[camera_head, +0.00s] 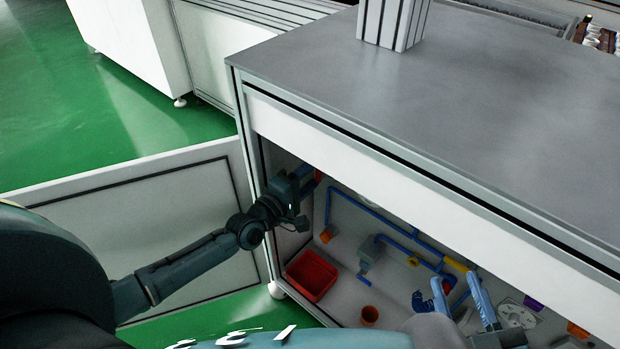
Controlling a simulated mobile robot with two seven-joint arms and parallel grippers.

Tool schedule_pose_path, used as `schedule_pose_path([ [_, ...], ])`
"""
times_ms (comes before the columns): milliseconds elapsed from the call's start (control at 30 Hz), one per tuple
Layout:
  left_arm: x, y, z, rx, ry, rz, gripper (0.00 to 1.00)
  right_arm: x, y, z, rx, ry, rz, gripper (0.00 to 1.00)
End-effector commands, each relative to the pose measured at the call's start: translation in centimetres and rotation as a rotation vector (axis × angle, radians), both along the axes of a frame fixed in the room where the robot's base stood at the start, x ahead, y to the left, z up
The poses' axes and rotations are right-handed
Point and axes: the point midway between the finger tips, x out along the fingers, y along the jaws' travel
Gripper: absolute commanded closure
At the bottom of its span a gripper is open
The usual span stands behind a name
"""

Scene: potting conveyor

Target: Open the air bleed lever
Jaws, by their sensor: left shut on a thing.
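My left arm reaches into the open cabinet under the grey worktop. Its gripper (305,176) is at the cabinet's upper left, shut on a small red part (318,176). Only a bit of this part shows, and I cannot tell whether it is the air bleed lever. The worktop's front panel and my gripper hide the rest. My right gripper (461,298) is at the lower right, in front of the cabinet interior, with its two blue fingers apart and nothing visible between them.
Blue pipes (362,206) with orange and yellow fittings run along the cabinet's back. The cabinet door (150,205) is open to the left. The worktop (430,110) overhangs the opening.

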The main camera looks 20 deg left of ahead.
Motion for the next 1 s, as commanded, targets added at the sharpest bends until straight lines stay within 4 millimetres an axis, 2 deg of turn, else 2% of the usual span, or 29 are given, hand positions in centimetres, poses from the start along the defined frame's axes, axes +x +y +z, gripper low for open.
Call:
schedule_pose_path([
  [533, -0.02, 0.01, -0.07, -0.028, 0.012, -0.001, 0.71, -0.17, 0.14, 0.21, 0.004, -0.012, 0.007, 0.64],
  [567, -0.02, 0.01, -0.07, -0.028, 0.012, -0.001, 0.47, -0.18, 0.13, 0.21, 0.004, -0.011, 0.006, 0.64],
  [600, -0.02, 0.01, -0.07, -0.027, 0.012, -0.001, 0.44, -0.19, 0.13, 0.2, 0.004, -0.011, 0.006, 0.64],
  [833, 0.0, 0.02, -0.05, -0.025, 0.01, -0.001, 0.26, -0.18, 0.07, 0.17, 0.002, -0.009, 0.005, 0.64],
  [1000, 0.01, 0.03, -0.03, -0.024, 0.01, 0.0, 0.26, -0.17, 0.0, 0.17, 0.0, -0.009, 0.004, 0.64],
])
